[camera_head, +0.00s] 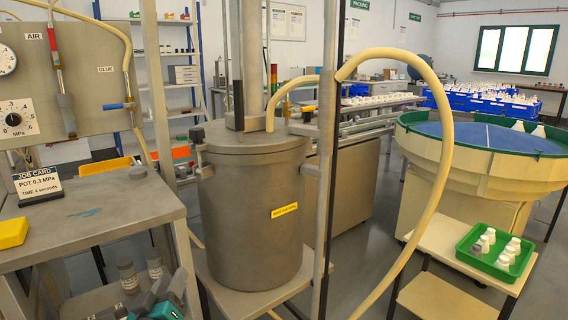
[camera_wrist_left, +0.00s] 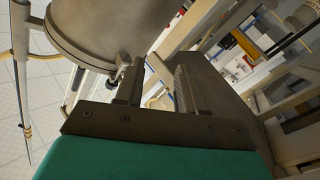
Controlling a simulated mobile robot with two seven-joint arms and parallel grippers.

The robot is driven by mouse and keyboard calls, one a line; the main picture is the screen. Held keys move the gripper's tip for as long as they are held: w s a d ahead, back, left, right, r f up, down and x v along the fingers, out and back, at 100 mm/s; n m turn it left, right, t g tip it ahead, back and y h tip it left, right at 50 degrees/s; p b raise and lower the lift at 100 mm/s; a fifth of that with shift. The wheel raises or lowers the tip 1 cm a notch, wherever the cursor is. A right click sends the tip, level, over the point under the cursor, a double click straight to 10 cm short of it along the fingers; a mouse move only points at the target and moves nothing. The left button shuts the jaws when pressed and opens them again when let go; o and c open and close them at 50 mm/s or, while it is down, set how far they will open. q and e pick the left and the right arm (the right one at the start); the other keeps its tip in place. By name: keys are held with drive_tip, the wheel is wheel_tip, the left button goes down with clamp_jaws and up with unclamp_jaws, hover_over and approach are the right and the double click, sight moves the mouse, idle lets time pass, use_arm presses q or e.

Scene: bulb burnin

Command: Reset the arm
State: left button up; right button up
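My left gripper (camera_head: 168,284) is low at the left of the head view, in front of the steel pot (camera_head: 252,215) and to the right of the grey bench (camera_head: 95,215). Its teal body is partly cut off by the bottom edge. In the left wrist view the two dark fingers (camera_wrist_left: 158,88) stand apart with a gap between them and nothing held. The pot's round side (camera_wrist_left: 95,30) shows beyond them at upper left. My right gripper and arm are not in view.
Two grey bottles (camera_head: 127,277) stand on a lower shelf near my left gripper. A job card (camera_head: 38,186) and yellow block (camera_head: 12,232) are on the bench. A steel post (camera_head: 327,170) and cream hose (camera_head: 440,150) stand right of the pot. A green tray (camera_head: 470,256) holds several bottles.

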use_arm(q)
drive_tip(key=s+d+f+m+g+h, duration=0.1)
drive_tip(key=s+d+f+m+g, duration=0.15)
drive_tip(key=s+f, duration=0.4)
drive_tip(key=s+d+f+m+g+h, duration=0.1)
drive_tip(key=s+d+f+m+g, duration=0.15)
drive_tip(key=s, duration=0.65)
drive_tip(key=s+d+f+m+g+h, duration=0.1)
drive_tip(key=s+d+f+m+g, duration=0.15)
drive_tip(key=s+f, duration=0.35)
drive_tip(key=s+a+r+y+p, duration=0.1)
drive_tip(key=s+r+p, duration=0.2)
drive_tip(key=r+p, duration=0.8)
drive_tip(key=p, duration=0.3)
drive_tip(key=shift+s+a+r, duration=0.2)
drive_tip(key=shift+s+a, duration=0.05)
drive_tip(key=shift+a, duration=0.15)
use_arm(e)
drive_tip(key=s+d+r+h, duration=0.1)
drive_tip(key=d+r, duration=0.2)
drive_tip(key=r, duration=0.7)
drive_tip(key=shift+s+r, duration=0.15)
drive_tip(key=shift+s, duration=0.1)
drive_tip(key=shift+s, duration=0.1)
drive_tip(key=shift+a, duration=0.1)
